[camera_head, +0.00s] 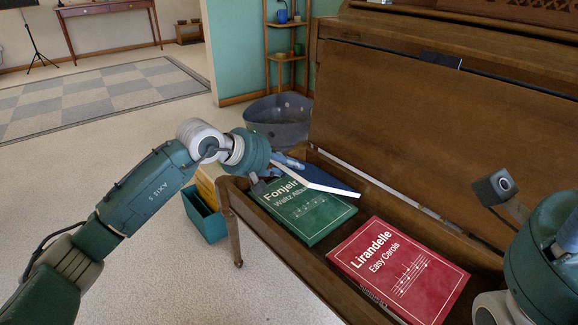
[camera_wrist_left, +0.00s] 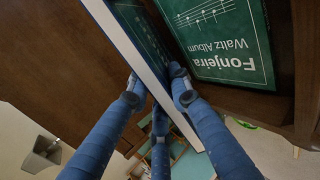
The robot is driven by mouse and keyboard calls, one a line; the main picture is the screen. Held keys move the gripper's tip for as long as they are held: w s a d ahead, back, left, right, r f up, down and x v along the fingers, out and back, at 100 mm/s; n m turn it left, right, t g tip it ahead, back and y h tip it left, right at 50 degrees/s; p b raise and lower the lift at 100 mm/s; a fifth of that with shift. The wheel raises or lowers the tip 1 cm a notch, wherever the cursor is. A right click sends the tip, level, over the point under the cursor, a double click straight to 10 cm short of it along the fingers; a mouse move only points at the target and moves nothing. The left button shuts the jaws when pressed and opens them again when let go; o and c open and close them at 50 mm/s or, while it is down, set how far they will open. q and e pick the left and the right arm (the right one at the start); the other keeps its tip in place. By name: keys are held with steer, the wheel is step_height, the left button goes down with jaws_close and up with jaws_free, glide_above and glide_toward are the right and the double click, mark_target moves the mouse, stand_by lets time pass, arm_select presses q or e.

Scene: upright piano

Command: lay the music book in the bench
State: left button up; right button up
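My left gripper (camera_head: 285,168) is shut on a thin book with a dark blue cover and white page edges (camera_head: 325,182). It holds this book tilted above the far left part of the open bench (camera_head: 234,196). In the left wrist view the book's white edge (camera_wrist_left: 125,52) runs between the blue fingers. A green book, Fonjeira Waltz Album (camera_head: 312,216), lies in the bench under the held book, which hides part of it. A red book, Lirandelle Easy Carols (camera_head: 396,268), lies in the bench nearer me. My right gripper (camera_head: 568,238) is cut off at the right edge.
The bench lid (camera_head: 420,150) stands raised behind the compartment, in front of the piano (camera_head: 480,45). A grey tub (camera_head: 280,118) and a teal bin (camera_head: 206,216) stand on the floor beyond and left of the bench. A narrow gap separates the two books.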

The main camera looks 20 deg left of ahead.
arm_select(q)
steer(key=o, duration=0.5)
steer(key=shift+r, duration=0.1)
steer(key=shift+s, duration=0.1)
steer(key=v, duration=1.2)
steer(key=shift+a, duration=0.1)
